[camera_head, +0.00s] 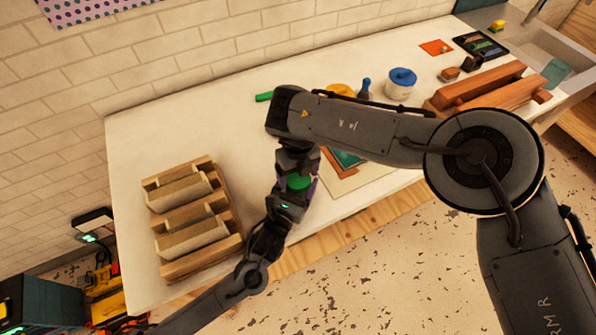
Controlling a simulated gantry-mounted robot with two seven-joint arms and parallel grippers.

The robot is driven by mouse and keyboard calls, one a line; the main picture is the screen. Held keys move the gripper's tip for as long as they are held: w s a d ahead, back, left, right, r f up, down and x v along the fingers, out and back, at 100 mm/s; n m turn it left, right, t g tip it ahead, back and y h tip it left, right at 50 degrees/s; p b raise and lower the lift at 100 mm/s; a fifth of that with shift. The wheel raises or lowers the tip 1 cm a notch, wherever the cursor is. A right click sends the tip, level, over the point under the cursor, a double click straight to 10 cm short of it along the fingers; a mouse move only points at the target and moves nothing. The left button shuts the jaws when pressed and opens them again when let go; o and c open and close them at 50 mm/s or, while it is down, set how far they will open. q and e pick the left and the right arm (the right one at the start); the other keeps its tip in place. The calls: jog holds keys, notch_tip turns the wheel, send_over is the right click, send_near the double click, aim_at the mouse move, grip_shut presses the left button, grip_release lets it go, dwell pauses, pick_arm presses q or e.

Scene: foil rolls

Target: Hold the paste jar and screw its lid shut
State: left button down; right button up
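A round green lid (299,183) shows between my two grippers near the front edge of the table. A sliver of purple (312,190) beside it looks like the paste jar, which is mostly hidden. My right gripper (298,172) comes down from above and sits right over the green lid. My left gripper (289,202) reaches in from the lower left, at the jar's near side. The fingers of both are dark and overlap the jar, so I cannot tell how tightly either is closed or whether the lid sits level.
A wooden rack (235,222) stands at the left of the white table (130,150). A blue-lidded white pot (401,84), a blue-topped bottle (364,89) and wooden foil-roll holders (490,88) stand behind my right arm. The table's back left is clear.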

jog(key=c, duration=0.8)
jog(key=o, duration=1.2)
jog(key=shift+r, duration=0.15)
jog(key=shift+r, duration=3.9)
pick_arm(q)
grip_release()
